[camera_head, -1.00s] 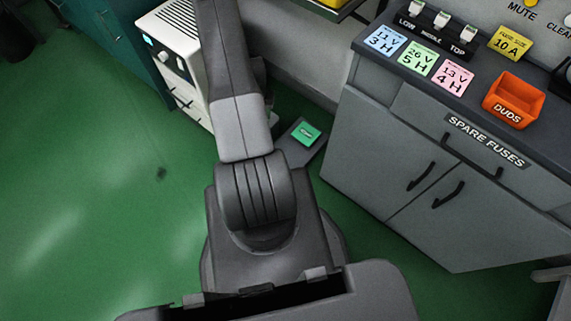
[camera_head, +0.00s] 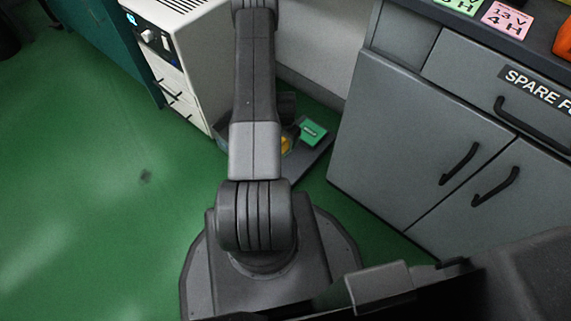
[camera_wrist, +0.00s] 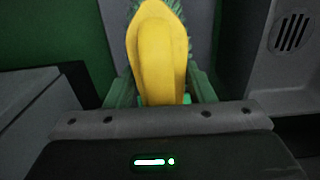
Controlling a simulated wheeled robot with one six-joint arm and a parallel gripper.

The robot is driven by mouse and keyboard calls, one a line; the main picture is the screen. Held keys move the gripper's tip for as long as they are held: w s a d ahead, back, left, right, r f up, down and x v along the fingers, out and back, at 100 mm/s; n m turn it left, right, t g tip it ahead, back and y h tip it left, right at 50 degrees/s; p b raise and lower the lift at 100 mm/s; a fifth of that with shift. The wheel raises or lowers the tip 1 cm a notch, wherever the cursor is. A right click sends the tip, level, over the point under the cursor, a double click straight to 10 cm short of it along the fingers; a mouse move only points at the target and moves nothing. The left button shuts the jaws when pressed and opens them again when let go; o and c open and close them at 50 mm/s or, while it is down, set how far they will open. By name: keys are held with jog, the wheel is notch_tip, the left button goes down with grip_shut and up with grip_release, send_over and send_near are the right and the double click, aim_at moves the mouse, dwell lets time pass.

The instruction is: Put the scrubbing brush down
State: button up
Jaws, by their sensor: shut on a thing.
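The scrubbing brush (camera_wrist: 158,50) has a yellow back and green bristles along its edges. It stands out from between the two green fingers of my gripper (camera_wrist: 160,92) in the wrist view. The gripper is shut on it, and a grey surface lies behind it. In the head view my arm stretches away from me, and its end is out of the picture at the top, so gripper and brush do not show there.
A white cabinet (camera_head: 190,60) with drawers stands left of my arm. A grey cupboard (camera_head: 400,130) marked for spare fuses stands on the right. Between them a dark low platform (camera_head: 305,155) with a green item (camera_head: 312,132) lies on the floor. The green floor (camera_head: 80,200) at left is clear.

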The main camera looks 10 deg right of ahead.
notch_tip(320, 180, down, 10)
jog(key=b, duration=0.3)
jog(key=shift+f, duration=0.1)
jog(key=shift+b, duration=0.3)
jog(key=shift+f, duration=0.15)
jog(key=o, duration=1.3)
notch_tip(320, 180, up, 12)
jog(key=p, duration=0.4)
